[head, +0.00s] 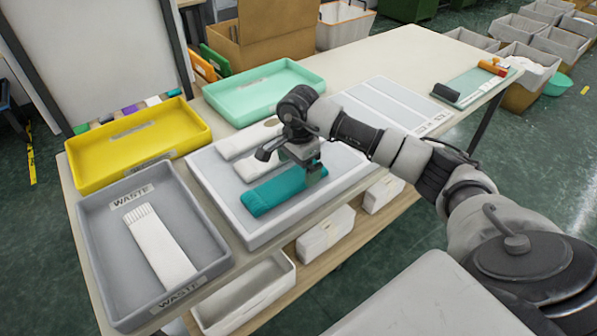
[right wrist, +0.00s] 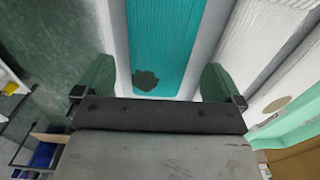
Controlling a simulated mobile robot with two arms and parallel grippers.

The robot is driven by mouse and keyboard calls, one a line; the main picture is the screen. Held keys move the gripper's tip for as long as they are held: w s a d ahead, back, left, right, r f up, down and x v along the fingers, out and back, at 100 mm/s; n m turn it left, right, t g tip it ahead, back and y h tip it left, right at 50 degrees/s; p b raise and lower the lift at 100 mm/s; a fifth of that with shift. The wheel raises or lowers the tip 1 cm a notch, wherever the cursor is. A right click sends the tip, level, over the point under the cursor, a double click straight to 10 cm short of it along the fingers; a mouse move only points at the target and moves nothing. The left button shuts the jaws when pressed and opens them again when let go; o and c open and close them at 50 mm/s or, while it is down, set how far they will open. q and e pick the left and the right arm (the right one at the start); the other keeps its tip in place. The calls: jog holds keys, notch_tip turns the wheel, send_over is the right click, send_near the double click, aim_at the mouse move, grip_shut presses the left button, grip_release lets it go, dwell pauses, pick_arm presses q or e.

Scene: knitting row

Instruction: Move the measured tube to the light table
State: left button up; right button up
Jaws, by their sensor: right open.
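A teal knitted tube (head: 272,193) lies flat in a pale tray (head: 262,238) at the table's front edge, beside white knitted pieces (head: 250,139). My right gripper (head: 308,170) is over the tube's right end. In the right wrist view the open fingers (right wrist: 158,84) stand either side of the teal tube (right wrist: 172,42), which has a dark patch near its end. I cannot tell whether they touch it. A flat pale panel with strips (head: 385,107) lies further right; no readable label confirms it as the light table. My left gripper is not in view.
A grey waste tray (head: 92,213) holding a white ribbed piece (head: 158,248) stands at the left. A yellow tray (head: 88,173) and a mint tray (head: 225,103) stand behind. A small green board with tools (head: 470,91) lies at the right. The far table surface is clear.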

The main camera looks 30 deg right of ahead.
aim_at(299, 175)
notch_tip(299, 175, up, 10)
jog(key=b, duration=0.1)
jog(key=shift+f, duration=0.15)
jog(key=shift+s+f, duration=0.1)
dwell(0.4)
